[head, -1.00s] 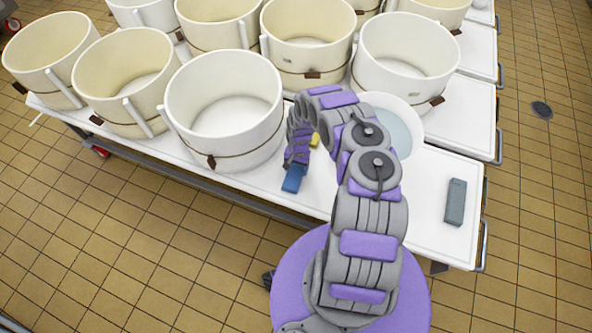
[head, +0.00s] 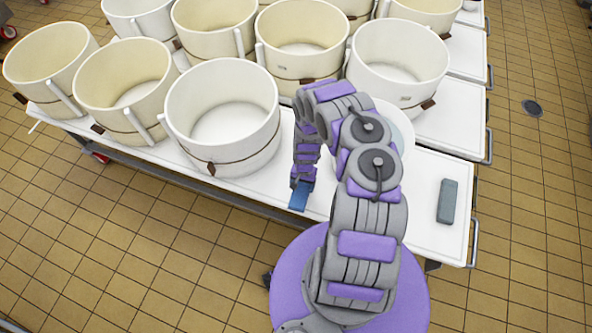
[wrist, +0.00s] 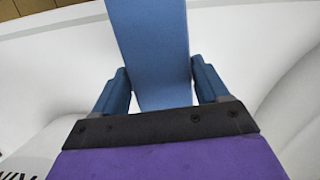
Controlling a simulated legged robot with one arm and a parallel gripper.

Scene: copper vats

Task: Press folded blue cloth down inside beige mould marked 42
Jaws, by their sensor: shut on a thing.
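The folded blue cloth (head: 299,196) hangs from my gripper (head: 301,184) at the front edge of the white table, outside every mould. In the wrist view the cloth (wrist: 152,45) is a long flat blue strip between the two fingers of my gripper (wrist: 160,84), which is shut on it. Several beige round moulds stand on the table; the nearest mould (head: 195,162) is to the left of my gripper and open at the top. I cannot read a 42 on any mould, so I cannot tell which one is marked.
A white bowl (head: 402,135) is partly hidden behind my arm. A grey block (head: 447,201) lies on the bare right part of the white table (head: 420,225). More moulds crowd the back and left. Tiled floor lies open in front and at right.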

